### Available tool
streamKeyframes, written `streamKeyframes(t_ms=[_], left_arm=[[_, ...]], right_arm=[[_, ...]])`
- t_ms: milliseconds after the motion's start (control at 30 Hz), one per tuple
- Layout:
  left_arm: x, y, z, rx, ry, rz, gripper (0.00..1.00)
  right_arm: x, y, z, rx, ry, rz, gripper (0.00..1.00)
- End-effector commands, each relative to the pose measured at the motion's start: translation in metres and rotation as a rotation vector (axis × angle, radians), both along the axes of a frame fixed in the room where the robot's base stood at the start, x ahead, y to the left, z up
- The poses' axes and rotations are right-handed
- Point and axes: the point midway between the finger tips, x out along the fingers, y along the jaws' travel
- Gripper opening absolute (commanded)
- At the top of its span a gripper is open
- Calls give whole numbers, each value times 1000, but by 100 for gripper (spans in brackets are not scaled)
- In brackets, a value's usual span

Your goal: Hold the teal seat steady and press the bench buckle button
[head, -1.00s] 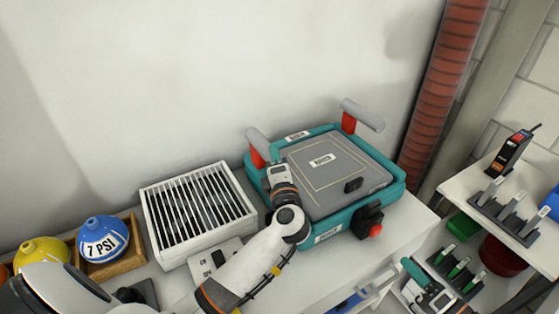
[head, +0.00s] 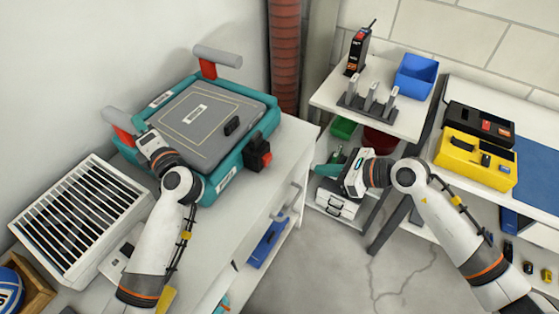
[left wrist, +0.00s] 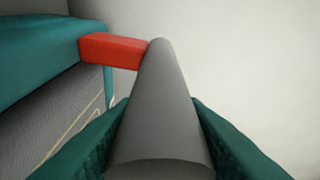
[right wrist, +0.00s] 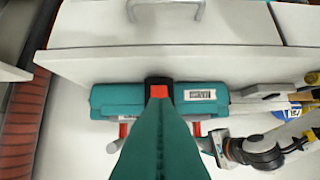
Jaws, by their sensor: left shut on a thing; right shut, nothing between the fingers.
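The teal seat (head: 226,178) lies on the white bench, with a grey pad on top and two grey handles on red posts. My left gripper (head: 141,137) is shut on the left grey handle (head: 118,117); the left wrist view shows the handle (left wrist: 155,110) between its teal fingers. The black buckle (head: 254,147) with its red button (head: 265,159) sits on the seat's right front side. My right gripper (head: 320,172) is shut and empty, to the right of the button and apart from it. In the right wrist view its fingers partly cover the button (right wrist: 162,92).
A white slatted box (head: 80,220) stands left of the seat. A red ribbed column (head: 284,60) rises behind. Shelving with a blue bin (head: 415,76) and a radio-like device (head: 358,48) stands beyond my right gripper. Open floor lies right of the bench.

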Motion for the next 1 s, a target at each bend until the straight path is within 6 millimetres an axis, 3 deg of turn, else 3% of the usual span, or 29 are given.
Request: streamKeyframes(t_ms=[467,1000], left_arm=[[0,-1,-2,-2,4,-1,0],[0,-1,-2,-1,5,-2,0]], right_arm=[[2,2,-1,-17,-13,1,0],[46,80,-50,-13,-11,1,0]])
